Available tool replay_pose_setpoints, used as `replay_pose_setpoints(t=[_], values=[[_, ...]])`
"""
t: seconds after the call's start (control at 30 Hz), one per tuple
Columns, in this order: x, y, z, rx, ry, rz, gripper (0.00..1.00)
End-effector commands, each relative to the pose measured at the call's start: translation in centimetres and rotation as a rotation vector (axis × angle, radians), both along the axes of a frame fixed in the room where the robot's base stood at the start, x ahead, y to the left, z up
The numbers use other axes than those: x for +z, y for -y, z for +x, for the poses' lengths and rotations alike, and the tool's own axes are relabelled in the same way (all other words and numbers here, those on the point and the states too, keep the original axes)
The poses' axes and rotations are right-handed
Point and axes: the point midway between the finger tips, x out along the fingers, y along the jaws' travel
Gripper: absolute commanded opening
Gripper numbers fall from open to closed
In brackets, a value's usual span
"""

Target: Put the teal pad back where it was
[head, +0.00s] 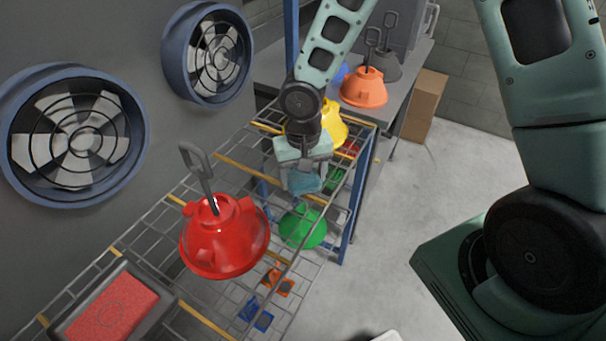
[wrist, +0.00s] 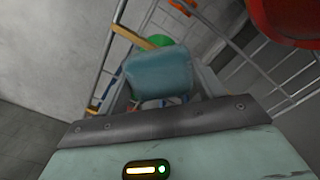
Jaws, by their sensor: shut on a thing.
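My gripper (head: 304,172) is shut on the teal pad (head: 307,183), which is small and blue-green. In the head view it is over the far part of the wire rack, in front of the yellow hood. Whether the pad touches the rack's wires cannot be told.
A green hood (head: 302,228) is lower down. A red pad (head: 106,308) lies in a dark tray at front left. Open floor lies right.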

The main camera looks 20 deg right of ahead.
Motion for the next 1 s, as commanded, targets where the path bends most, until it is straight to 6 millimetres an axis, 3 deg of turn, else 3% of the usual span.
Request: replay_pose_setpoints(t=[0.3, 0.33, 0.4, 0.77, 1.0], values=[[-0.3, 0.0, 0.0, 0.000, 0.001, 0.000, 0.49], [-0.2, 0.0, 0.0, 0.000, 0.001, 0.000, 0.73], [-0.2, 0.0, 0.0, 0.000, 0.001, 0.000, 0.89], [0.3, 0.0, 0.1, -0.001, 0.003, 0.001, 0.89], [4.4, 0.1, 0.2, -0.004, 0.008, 0.001, 0.89]])
